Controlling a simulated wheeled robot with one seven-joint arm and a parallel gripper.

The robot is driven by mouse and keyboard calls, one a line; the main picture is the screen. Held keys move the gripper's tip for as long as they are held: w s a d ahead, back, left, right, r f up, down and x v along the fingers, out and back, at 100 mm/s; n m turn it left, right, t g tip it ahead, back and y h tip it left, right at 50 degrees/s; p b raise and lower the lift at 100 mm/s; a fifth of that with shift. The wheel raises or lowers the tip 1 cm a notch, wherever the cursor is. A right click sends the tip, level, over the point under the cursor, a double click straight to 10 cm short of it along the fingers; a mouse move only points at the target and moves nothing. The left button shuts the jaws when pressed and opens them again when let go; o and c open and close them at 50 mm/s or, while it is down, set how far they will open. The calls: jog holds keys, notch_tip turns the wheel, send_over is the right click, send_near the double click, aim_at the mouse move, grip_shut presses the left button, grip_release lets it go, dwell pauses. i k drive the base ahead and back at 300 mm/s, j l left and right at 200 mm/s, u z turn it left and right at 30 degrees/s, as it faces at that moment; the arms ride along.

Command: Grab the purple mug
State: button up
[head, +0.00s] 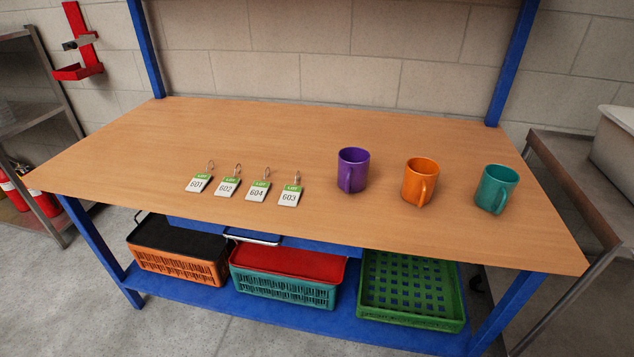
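The purple mug (353,170) stands upright on the wooden worktop (250,130), right of the middle, with its handle facing the front. An orange mug (419,181) stands to its right, and a teal mug (495,188) stands farther right. The three mugs are apart from one another. My gripper is not in view.
Several numbered lot tags (227,187) lie left of the purple mug. The worktop behind the mugs is clear. Blue posts (511,60) rise at the back corners. Orange (175,262), teal (285,285) and green crates (412,290) sit on the lower shelf.

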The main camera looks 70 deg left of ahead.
aim_at(354, 161)
jog(key=k+j+u, duration=0.1)
jog(key=u, duration=2.9)
jog(key=j+z, duration=0.3)
jog(key=z, duration=0.2)
jog(key=j+z, duration=0.2)
jog(key=j, duration=0.45)
jog(key=j+z, duration=0.15)
jog(key=j, duration=0.5)
jog(key=k+j+z, duration=0.2)
jog(key=j, duration=0.45)
jog(key=i, duration=0.1)
